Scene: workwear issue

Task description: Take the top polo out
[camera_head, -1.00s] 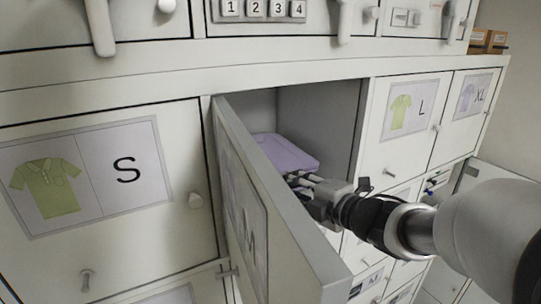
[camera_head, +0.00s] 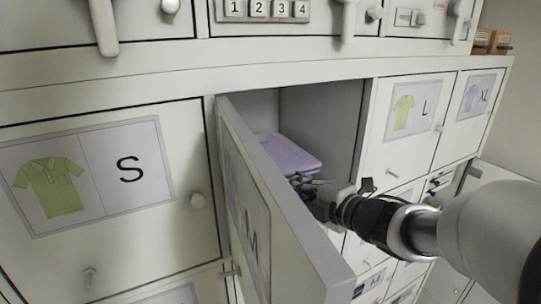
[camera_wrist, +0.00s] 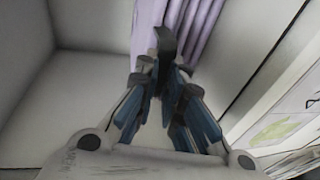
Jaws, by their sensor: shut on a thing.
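A stack of folded lilac polos (camera_head: 287,154) lies in the open compartment behind the swung-out door marked M (camera_head: 262,212). My gripper (camera_head: 301,181) is at the front edge of the stack, at the compartment's mouth. In the wrist view the lilac cloth (camera_wrist: 178,32) shows as several layers beyond my gripper (camera_wrist: 166,48). The fingers are close together with their tips at the cloth, shut on the top polo's edge. The exact hold is small and partly hidden by the fingers.
The open door stands left of my arm, its edge close to my gripper. Shut doors marked S (camera_head: 128,168), L (camera_head: 424,108) and XL (camera_head: 482,100) flank the compartment. The compartment's right wall (camera_head: 330,120) is bare, with free room above the stack.

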